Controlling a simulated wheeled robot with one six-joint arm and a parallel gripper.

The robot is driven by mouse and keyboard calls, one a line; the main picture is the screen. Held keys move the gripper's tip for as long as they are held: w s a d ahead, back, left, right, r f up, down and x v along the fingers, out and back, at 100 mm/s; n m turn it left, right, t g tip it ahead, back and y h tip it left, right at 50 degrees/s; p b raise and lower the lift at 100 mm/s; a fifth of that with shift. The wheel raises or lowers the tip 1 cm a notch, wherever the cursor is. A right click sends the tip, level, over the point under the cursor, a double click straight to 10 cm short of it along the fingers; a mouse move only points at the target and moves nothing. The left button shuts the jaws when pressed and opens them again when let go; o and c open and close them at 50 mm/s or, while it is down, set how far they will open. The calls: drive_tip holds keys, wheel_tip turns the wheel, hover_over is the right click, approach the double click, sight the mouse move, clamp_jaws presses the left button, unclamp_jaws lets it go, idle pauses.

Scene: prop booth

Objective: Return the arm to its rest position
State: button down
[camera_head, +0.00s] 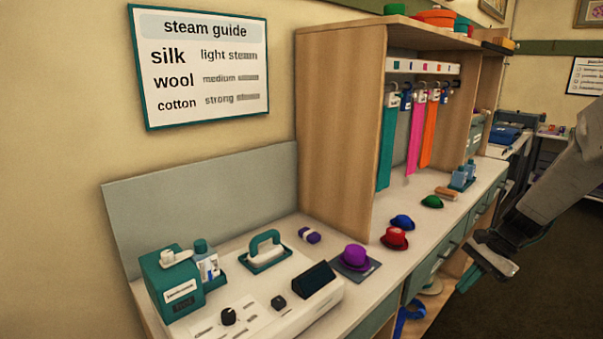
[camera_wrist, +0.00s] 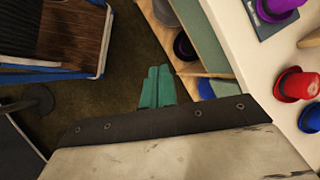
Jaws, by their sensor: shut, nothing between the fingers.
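My gripper (camera_head: 492,262) is in the head view at the right, in front of the counter's drawer side and out over the floor. Its teal fingers are together with nothing between them. In the wrist view my gripper (camera_wrist: 157,80) shows as two teal fingers side by side, over the dark floor. My grey arm comes in from the right edge of the head view. No object touches the fingers.
The counter (camera_head: 372,285) holds a purple hat (camera_head: 356,257), red hat (camera_head: 395,238), blue hat (camera_head: 402,222) and green hat (camera_head: 432,201). A steam station (camera_head: 265,302) stands at the near left. Coloured ribbons (camera_head: 416,135) hang in the wooden cabinet (camera_head: 340,130). Open floor (camera_head: 530,300) lies at right.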

drive_tip(key=s+a+r+n+h, duration=0.2)
drive_tip(key=s+a+r+n, duration=0.2)
drive_tip(key=s, duration=0.6)
drive_tip(key=s+a+r+n+t+h, duration=0.1)
drive_tip(key=s+a+r+n+h, duration=0.1)
drive_tip(key=s+a+r+n, duration=0.2)
drive_tip(key=s+a+r+n+h, duration=0.2)
drive_tip(key=s+a+r+n, duration=0.2)
drive_tip(key=s+r, duration=0.5)
drive_tip(key=shift+s+a+r+n+t, duration=0.2)
drive_tip(key=shift+s+a+n+t, duration=0.25)
drive_tip(key=shift+s, duration=2.95)
